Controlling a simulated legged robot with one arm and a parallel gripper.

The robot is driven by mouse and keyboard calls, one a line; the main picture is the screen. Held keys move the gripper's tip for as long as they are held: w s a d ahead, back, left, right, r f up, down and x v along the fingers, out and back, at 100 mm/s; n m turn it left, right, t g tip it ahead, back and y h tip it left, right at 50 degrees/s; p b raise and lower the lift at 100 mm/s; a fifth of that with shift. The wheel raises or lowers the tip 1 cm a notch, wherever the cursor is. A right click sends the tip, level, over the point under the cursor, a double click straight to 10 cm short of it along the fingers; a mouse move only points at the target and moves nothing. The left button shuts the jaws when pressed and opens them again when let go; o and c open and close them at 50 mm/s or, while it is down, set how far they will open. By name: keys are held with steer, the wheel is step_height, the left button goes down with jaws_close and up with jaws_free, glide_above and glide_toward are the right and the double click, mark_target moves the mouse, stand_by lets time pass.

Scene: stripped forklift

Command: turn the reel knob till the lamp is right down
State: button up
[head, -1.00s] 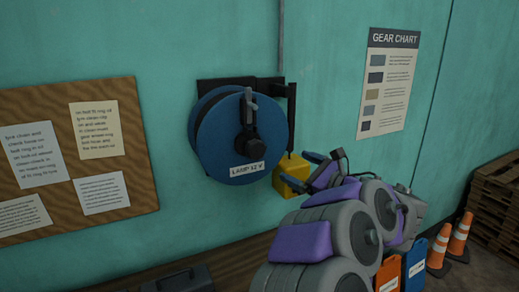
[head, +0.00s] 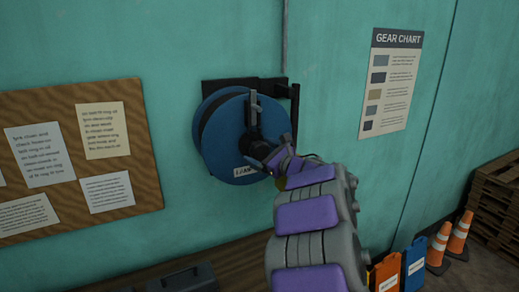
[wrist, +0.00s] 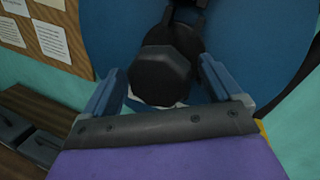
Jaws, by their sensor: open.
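The blue reel (head: 222,135) hangs on a dark bracket on the teal wall. A crank bar (head: 254,110) runs up from its hub. The black reel knob (wrist: 162,75) sits at the lower end, in front of the disc. My gripper (head: 268,157) has reached the reel's lower right. In the wrist view my gripper (wrist: 160,82) is open, with one blue finger on each side of the knob; I cannot tell whether they touch it. The lamp label (head: 245,171) is partly covered. A sliver of something yellow (wrist: 263,130) shows behind my gripper; I cannot make out the lamp.
A notice board (head: 150,150) with papers is on the wall at left. A gear chart (head: 390,82) hangs at right. A dark box (head: 182,279) is below, on a brown ledge. Orange cones (head: 459,232) and pallets (head: 497,200) stand far right.

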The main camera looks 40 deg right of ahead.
steer(key=shift+w+a+r, duration=0.1)
steer(key=shift+w+a, duration=0.25)
steer(key=shift+w, duration=0.4)
steer(key=shift+d, duration=0.4)
steer(key=shift+c, duration=0.2)
steer(key=shift+d, duration=0.2)
steer(key=shift+c, duration=0.8)
steer(key=shift+a, duration=0.3)
steer(key=c, duration=0.8)
